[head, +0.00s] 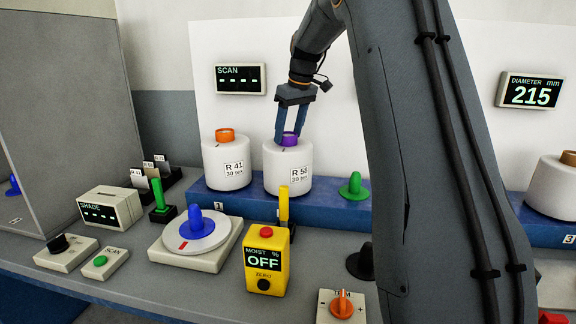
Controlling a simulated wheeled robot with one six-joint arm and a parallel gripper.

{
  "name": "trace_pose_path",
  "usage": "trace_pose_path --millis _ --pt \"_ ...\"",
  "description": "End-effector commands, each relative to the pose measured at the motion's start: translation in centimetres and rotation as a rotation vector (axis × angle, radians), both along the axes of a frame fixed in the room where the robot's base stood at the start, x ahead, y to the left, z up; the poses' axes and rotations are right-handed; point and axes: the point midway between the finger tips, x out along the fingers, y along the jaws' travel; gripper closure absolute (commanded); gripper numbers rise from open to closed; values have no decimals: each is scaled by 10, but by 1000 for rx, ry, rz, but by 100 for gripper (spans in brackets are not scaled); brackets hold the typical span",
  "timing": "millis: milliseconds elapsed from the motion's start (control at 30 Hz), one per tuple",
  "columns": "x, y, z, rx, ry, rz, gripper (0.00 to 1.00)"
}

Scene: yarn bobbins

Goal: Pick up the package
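A white yarn package (287,172) labelled R 58, 30 tex, stands upright on the blue shelf. Its purple core (290,140) shows at the top. My gripper (290,136) points down over this package. Its two blue fingers are apart, with their tips at the purple core, and part of the core is hidden behind them. I cannot tell whether the fingers press on the core. A second white package (226,165), labelled R 41, 30 tex, with an orange core (225,135), stands to the left, apart from the gripper.
A green peg (354,187) is on the blue shelf (330,207) to the right. A cream package (555,190) is far right. My arm hides the centre right.

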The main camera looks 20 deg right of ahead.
Motion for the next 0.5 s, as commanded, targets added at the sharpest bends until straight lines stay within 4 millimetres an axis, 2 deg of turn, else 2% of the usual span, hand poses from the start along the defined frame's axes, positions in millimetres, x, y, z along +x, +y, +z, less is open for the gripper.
trace_pose_path --millis 33,67,300,500 --pt "0 0 0 0 0 0 53" --pt "0 0 0 0 0 0 58" --pt "0 0 0 0 0 0 98" --pt "1 0 3 0 -5 0 100"
